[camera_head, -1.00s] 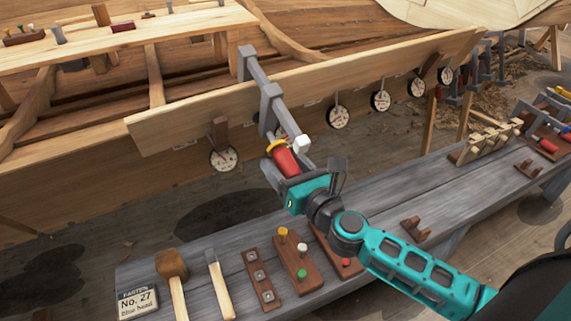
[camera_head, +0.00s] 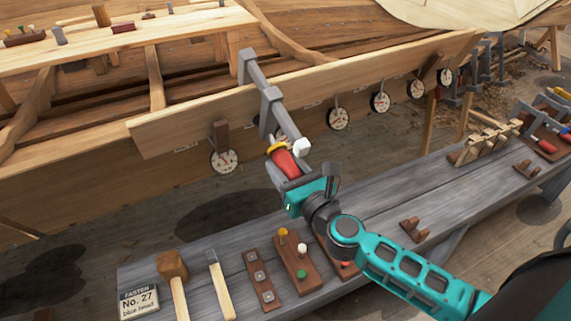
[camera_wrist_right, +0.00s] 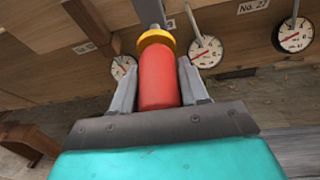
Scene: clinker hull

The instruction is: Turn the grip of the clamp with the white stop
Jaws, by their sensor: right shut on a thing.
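The grey clamp (camera_head: 271,104) sits over the edge of the hull plank, with a white stop (camera_head: 302,146) at the end of its bar. Its red grip (camera_head: 287,162) has a yellow collar and hangs below the bar, tilted. My right gripper (camera_head: 282,176) is shut around the red grip. In the right wrist view the red grip (camera_wrist_right: 159,76) stands between both fingers, with the yellow collar (camera_wrist_right: 156,39) just beyond the fingertips. My left gripper is not in view.
Several round dials (camera_head: 224,161) hang along the plank.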

